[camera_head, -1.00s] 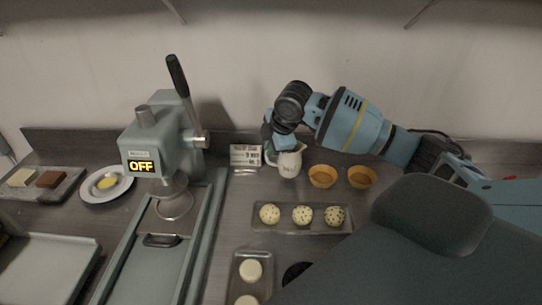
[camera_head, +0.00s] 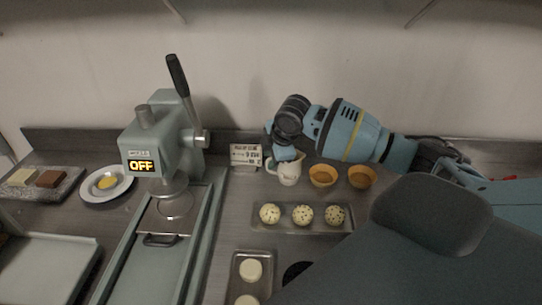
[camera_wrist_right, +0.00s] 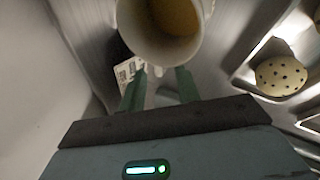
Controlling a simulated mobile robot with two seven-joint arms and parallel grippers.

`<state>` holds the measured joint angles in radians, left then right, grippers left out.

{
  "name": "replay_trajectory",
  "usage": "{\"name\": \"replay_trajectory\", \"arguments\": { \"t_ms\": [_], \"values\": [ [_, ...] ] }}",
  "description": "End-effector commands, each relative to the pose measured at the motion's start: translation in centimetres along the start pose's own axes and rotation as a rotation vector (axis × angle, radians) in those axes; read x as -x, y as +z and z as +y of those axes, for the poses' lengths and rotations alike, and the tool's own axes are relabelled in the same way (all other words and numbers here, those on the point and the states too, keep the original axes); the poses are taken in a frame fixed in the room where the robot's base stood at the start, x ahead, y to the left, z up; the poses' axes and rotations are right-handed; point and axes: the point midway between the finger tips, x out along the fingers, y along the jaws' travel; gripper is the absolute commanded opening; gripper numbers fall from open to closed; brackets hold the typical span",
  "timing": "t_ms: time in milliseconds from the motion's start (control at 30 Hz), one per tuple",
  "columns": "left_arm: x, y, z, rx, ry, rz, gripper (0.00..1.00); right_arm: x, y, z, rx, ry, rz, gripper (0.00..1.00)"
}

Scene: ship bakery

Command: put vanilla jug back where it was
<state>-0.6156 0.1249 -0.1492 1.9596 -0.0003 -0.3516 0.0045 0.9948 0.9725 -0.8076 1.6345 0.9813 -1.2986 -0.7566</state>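The vanilla jug (camera_head: 289,173), small and white with dark marks, stands upright on the counter, just left of two orange bowls. Its handle faces left. My right gripper (camera_head: 272,160) is at the jug's handle side, partly hidden behind its own wrist. In the right wrist view the jug's open mouth (camera_wrist_right: 160,42) with yellowish contents is just beyond the green fingers. Those fingers (camera_wrist_right: 161,76) stand apart with a visible gap around the handle area. Contact with the handle is not clear. My left gripper is not in view.
A price sign (camera_head: 246,155) stands close left of the jug. Two orange bowls (camera_head: 322,176) are close right. A tray (camera_head: 302,229) with three speckled dough balls lies in front. A press reading OFF (camera_head: 160,130) stands left. The wall is close behind.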

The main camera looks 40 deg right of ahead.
Motion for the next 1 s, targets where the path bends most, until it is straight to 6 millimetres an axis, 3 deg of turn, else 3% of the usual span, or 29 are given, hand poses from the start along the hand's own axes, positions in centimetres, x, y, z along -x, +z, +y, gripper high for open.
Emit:
{"name": "replay_trajectory", "arguments": {
  "t_ms": [233,700,1000],
  "values": [
    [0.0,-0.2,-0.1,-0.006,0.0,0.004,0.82,1.1,-0.1,0.2,0.0,0.003,0.002,0.32],
    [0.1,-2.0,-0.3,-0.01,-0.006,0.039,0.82,9.9,0.0,0.3,0.0,0.006,0.002,0.32],
    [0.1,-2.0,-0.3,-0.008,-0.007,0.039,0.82,12.2,0.0,0.1,-0.002,0.0,0.0,0.32]
  ]
}}
